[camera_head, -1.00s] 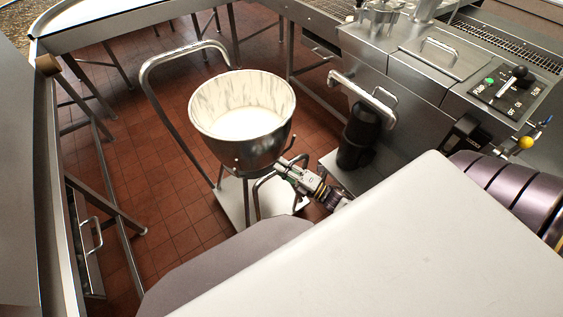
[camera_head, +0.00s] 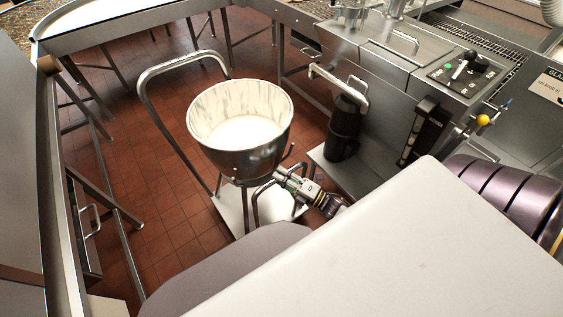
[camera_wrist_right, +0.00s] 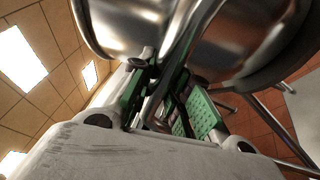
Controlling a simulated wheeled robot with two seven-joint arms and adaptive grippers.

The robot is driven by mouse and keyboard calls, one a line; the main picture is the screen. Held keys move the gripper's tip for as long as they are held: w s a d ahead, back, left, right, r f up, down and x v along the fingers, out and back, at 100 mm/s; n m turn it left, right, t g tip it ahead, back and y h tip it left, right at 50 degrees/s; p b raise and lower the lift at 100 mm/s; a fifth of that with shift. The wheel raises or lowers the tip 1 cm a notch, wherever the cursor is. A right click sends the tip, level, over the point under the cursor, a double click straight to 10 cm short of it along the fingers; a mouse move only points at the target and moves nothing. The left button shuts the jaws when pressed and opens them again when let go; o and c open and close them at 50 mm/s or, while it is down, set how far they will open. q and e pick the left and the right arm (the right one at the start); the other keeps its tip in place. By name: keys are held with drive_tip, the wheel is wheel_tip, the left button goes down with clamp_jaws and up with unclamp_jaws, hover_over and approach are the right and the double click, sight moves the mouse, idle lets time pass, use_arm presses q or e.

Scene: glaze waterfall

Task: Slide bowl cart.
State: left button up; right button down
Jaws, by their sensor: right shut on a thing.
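The bowl cart carries a steel bowl (camera_head: 252,163) of white liquid (camera_head: 240,131) on a pale flat base (camera_head: 233,209), with a bent tube handle (camera_head: 160,113) at its far left side. My right gripper (camera_head: 281,177) is at the cart's near right side, just below the bowl. In the right wrist view, its green-padded fingers (camera_wrist_right: 166,80) are closed around a metal bar (camera_wrist_right: 188,42) of the cart, under the shiny bowl (camera_wrist_right: 125,25). The exact grip is partly hidden. The bowl stands upright. My left gripper is not in view.
A steel glazing machine with a control panel (camera_head: 463,74) stands at the right, and a dark pump cylinder (camera_head: 343,130) stands beside the cart. A metal table (camera_head: 130,20) runs along the back and left. Tiled floor (camera_head: 165,165) is open left of the cart.

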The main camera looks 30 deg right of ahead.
drive_tip(key=c, duration=1.3)
unclamp_jaws()
drive_tip(key=shift+v, duration=6)
drive_tip(key=shift+w+d+f, duration=0.1)
drive_tip(key=shift+f, duration=0.1)
drive_tip(key=s+d+f+m+g+h, duration=0.1)
drive_tip(key=s+f+m+g+h, duration=0.2)
drive_tip(key=f+m, duration=0.75)
drive_tip(key=s+d+f+m+g+h, duration=0.1)
drive_tip(key=f+m+g+h, duration=0.3)
drive_tip(key=f, duration=1.3)
drive_tip(key=s+f+m+g+h, duration=0.1)
drive_tip(key=s+f+m+g, duration=0.1)
drive_tip(key=s+f, duration=0.4)
drive_tip(key=s+a+f+m+g+h, duration=0.1)
drive_tip(key=s+f+m+g, duration=0.2)
drive_tip(key=s+f, duration=0.3)
drive_tip(key=s+a+f+m+g, duration=0.1)
drive_tip(key=s+f+m+g, duration=0.1)
drive_tip(key=s+f+g, duration=0.2)
drive_tip(key=shift+s+f+h, duration=0.15)
drive_tip(key=shift+s+f, duration=0.15)
drive_tip(key=shift+s, duration=0.35)
drive_tip(key=shift+s+f+h, duration=0.1)
drive_tip(key=shift+s+f, duration=0.2)
drive_tip(key=shift+s, duration=0.4)
drive_tip(key=shift+s+f+h, duration=0.15)
drive_tip(key=shift+s+f, duration=0.2)
drive_tip(key=shift+s, duration=0.3)
